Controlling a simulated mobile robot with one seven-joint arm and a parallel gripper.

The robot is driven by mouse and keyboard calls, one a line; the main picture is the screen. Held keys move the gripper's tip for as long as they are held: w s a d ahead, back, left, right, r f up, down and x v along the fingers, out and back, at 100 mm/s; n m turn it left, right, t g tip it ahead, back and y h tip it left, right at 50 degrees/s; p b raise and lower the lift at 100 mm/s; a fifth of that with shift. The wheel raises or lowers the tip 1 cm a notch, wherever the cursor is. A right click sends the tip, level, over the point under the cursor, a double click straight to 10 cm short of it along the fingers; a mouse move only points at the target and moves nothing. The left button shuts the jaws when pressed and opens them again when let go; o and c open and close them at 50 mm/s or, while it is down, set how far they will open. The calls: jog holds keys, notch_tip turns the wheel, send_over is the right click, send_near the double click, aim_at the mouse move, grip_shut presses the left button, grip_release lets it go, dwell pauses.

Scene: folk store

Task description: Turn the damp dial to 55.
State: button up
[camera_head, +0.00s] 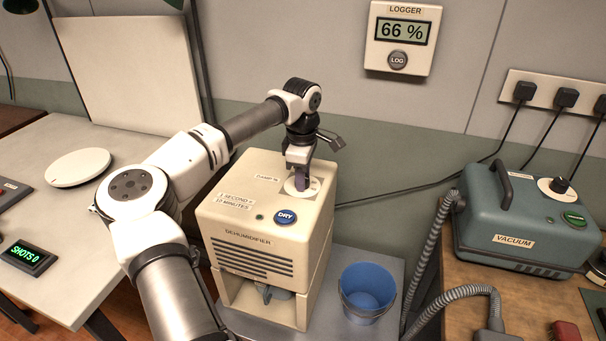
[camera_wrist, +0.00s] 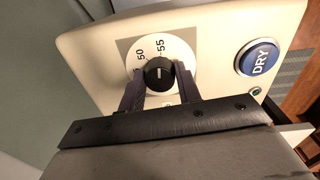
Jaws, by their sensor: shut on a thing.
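The damp dial, a black knob (camera_wrist: 159,73) on a white numbered disc (camera_wrist: 147,50), is on top of the cream dehumidifier (camera_head: 262,220). In the wrist view, 50 and 55 are readable on the disc; other marks are partly hidden by my fingers. A short pale mark shows on the knob, but I cannot tell exactly which number it points to. My gripper (camera_head: 302,178) points down over the dial, its dark fingers (camera_wrist: 160,80) on either side of the knob and shut on it. In the head view the gripper hides most of the knob.
The blue DRY button (camera_head: 285,217) is close to the dial. A wall logger (camera_head: 403,38) reads 66 %. A blue bucket (camera_head: 367,293) stands right of the dehumidifier, and a vacuum (camera_head: 520,225) with a hose is farther right. A label reads "1 second = 10 minutes".

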jog(key=shift+m, duration=0.3)
jog(key=o, duration=1)
jog(key=shift+c, duration=0.2)
notch_tip(320, 180, up, 14)
jog(key=b, duration=0.2)
jog(key=shift+s, duration=0.3)
